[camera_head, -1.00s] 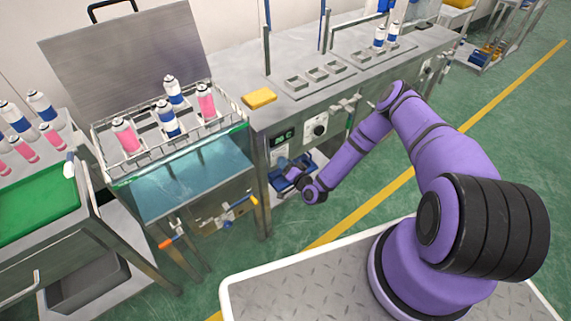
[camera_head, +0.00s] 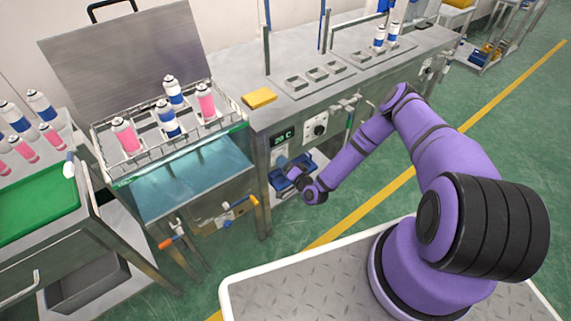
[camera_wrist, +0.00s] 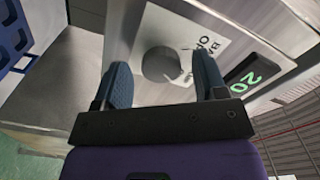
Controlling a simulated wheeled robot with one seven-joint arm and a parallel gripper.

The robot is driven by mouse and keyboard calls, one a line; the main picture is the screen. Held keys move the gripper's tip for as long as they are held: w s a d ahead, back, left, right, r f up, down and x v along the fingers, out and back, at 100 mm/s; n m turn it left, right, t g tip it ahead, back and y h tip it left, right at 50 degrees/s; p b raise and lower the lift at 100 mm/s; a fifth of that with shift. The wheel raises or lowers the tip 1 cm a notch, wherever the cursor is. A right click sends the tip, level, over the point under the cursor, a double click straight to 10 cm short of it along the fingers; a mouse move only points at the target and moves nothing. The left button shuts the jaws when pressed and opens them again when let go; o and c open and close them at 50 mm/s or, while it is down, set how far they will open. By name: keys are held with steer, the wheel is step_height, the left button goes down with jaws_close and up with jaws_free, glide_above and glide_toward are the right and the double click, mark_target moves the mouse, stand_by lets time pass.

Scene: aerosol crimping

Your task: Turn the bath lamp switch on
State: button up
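The bath lamp switch looks like a round grey knob (camera_wrist: 160,64) on a white label in the wrist view. The label has "OFF" and other lettering that is hard to read. My gripper (camera_wrist: 161,76) is open, with its two blue-grey fingers apart and the knob seen between them. I see gaps on both sides of the knob; I cannot tell whether the fingertips reach around it.
The display also shows in the wrist view (camera_wrist: 252,80), close beside the right finger. Another black dial (camera_head: 320,130) sits right of it. The water bath (camera_head: 190,180), with a rack of cans above, stands left. A blue bin (camera_wrist: 12,35) is near the upper left in the wrist view.

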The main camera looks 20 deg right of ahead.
steer(key=v, duration=1)
steer(key=shift+s+d, duration=0.15)
steer(key=shift+s, duration=0.2)
steer(key=shift+r, duration=0.1)
